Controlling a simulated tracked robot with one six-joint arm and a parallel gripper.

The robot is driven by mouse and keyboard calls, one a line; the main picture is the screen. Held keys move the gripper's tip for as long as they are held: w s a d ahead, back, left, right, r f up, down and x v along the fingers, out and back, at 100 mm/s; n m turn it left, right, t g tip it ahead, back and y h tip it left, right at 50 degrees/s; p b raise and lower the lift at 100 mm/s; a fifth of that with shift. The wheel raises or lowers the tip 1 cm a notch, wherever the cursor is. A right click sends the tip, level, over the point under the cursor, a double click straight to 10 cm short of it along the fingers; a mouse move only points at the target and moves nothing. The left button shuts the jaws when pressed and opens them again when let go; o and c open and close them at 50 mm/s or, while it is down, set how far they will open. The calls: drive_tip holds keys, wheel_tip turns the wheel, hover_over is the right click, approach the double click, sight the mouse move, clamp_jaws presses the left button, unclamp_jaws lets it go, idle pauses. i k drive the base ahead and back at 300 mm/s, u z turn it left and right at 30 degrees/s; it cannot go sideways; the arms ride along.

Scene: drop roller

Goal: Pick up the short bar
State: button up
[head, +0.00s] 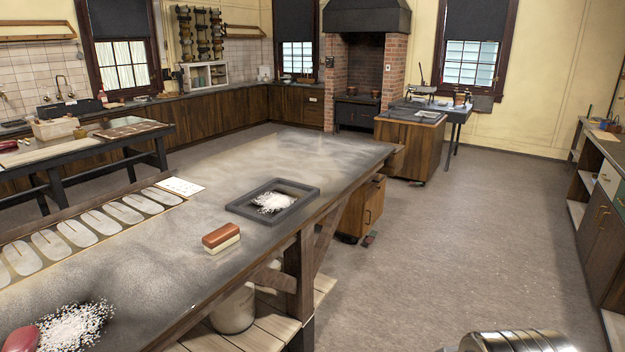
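I cannot tell for certain which thing is the short bar. A dark rectangular frame or shallow tray (243,211) lies on the long worktable (225,165), with white grains (272,203) inside it. Its short sides look like dark bars, but I cannot tell whether they are separate pieces. A small block, reddish brown above and cream below (221,238), lies on the table nearer to me, apart from the frame. My gripper is not in view.
A white granular heap (75,326) and a red object (22,339) are at the table's near left. A mould sheet with pale ovals (90,230) lies along the left edge. A pail (233,310) stands under the table. Open floor (450,230) lies to the right.

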sight(293, 184)
drive_tip(key=u, duration=0.25)
drive_tip(key=i, duration=1.85)
drive_tip(key=u, duration=3.25)
